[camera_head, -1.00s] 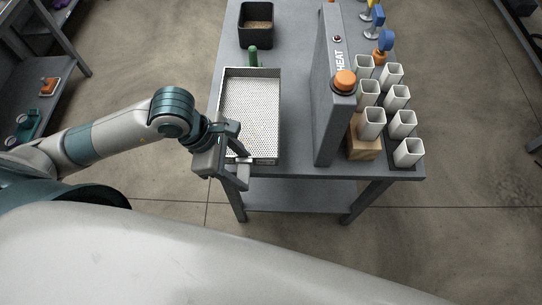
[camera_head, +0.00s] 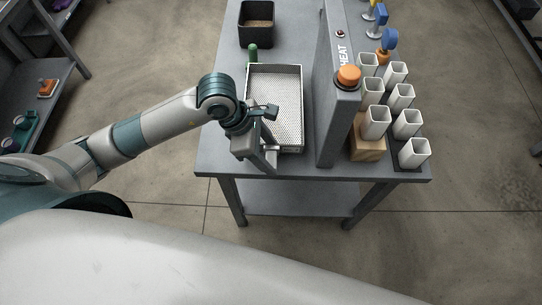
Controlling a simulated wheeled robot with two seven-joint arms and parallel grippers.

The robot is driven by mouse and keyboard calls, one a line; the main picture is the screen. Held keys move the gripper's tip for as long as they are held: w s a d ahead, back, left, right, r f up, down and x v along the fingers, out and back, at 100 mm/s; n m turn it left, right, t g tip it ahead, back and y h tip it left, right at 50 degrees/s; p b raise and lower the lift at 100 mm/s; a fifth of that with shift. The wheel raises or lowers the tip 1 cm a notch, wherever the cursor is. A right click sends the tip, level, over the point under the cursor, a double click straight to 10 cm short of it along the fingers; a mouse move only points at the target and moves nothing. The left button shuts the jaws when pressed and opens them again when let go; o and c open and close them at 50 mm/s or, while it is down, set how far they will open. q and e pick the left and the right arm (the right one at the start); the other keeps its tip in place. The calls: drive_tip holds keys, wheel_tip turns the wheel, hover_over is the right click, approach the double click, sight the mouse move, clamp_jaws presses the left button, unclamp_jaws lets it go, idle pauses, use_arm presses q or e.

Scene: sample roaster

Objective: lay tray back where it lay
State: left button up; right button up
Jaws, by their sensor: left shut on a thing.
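The tray (camera_head: 289,104) is a shallow metal rectangle with a perforated, speckled light floor. It is over the grey table, close along the left side of the upright HEAT panel. My left gripper (camera_head: 268,136) is at the tray's near left part and is shut on it. The gripper hides the tray's near left corner. I cannot tell whether the tray touches the tabletop or is just above it. My right gripper is out of view.
The grey HEAT panel (camera_head: 342,117) with its orange knob (camera_head: 348,76) stands right of the tray. Several white cups (camera_head: 376,121) stand beyond it. A black bin (camera_head: 257,24) and a green handle-like thing (camera_head: 252,54) are behind. Tabletop left of the tray is clear.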

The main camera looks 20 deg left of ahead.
use_arm(q)
drive_tip(key=shift+w+d+f, duration=0.2)
drive_tip(key=shift+w+f, duration=0.05)
drive_tip(key=shift+w, duration=0.15)
drive_tip(key=shift+f, duration=0.1)
wheel_tip(320, 180, down, 3)
drive_tip(key=shift+r+p, duration=0.2)
drive_tip(key=shift+p, duration=0.6)
drive_tip(key=shift+f, duration=0.6)
drive_tip(key=o, duration=1.4)
drive_tip(key=shift+a, duration=0.1)
drive_tip(key=b+v, duration=0.2)
drive_tip(key=v, duration=1)
drive_tip(key=shift+s+b, duration=0.1)
drive_tip(key=shift+b, duration=0.3)
